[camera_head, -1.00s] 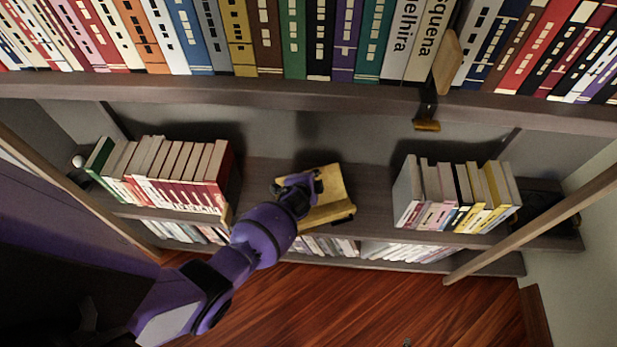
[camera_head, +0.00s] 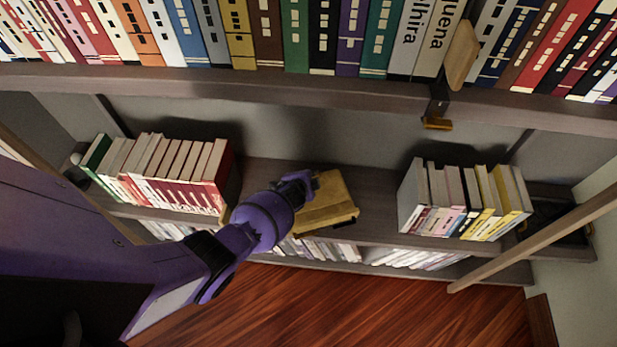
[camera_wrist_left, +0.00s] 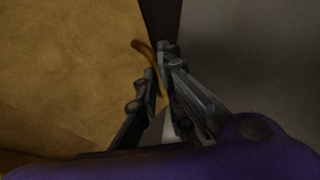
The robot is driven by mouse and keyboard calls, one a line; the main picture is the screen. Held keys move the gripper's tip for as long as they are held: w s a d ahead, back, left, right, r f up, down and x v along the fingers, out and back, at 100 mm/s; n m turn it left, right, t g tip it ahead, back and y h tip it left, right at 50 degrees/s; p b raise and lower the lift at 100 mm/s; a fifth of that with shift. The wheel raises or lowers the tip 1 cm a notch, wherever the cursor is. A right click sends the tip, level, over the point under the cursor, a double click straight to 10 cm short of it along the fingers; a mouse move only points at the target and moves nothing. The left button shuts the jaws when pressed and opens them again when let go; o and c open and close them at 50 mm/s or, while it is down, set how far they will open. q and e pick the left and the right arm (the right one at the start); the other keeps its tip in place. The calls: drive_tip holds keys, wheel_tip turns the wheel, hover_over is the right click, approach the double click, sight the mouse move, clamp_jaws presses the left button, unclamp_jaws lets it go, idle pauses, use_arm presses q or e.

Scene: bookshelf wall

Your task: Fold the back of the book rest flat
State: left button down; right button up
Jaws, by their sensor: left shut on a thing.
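The book rest (camera_head: 331,202) is a yellow-brown wooden piece on the middle of the lower shelf, between two groups of books. It looks low, but the angle of its back is hard to tell. My left gripper (camera_head: 309,183) is at its upper left edge. In the left wrist view the book rest (camera_wrist_left: 65,70) fills the left side as a broad tan panel. There the fingers of my left gripper (camera_wrist_left: 160,75) are close together on a thin curved orange-brown part at the panel's edge. The exact contact is dark. My right gripper is not in view.
Books stand left (camera_head: 165,175) and right (camera_head: 465,200) of the book rest on the lower shelf (camera_head: 385,205). The upper shelf (camera_head: 300,88) with its row of books overhangs behind. A slanted wooden bar (camera_head: 535,242) crosses at the right.

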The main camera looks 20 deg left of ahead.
use_arm(q)
drive_tip(key=shift+w+f, duration=0.1)
idle(0.4)
drive_tip(key=c, duration=1.9)
unclamp_jaws()
drive_tip(key=shift+a, duration=0.1)
drive_tip(key=shift+s+r, duration=0.4)
drive_tip(key=shift+r, duration=0.05)
drive_tip(key=v, duration=1.1)
drive_tip(key=shift+w, duration=0.1)
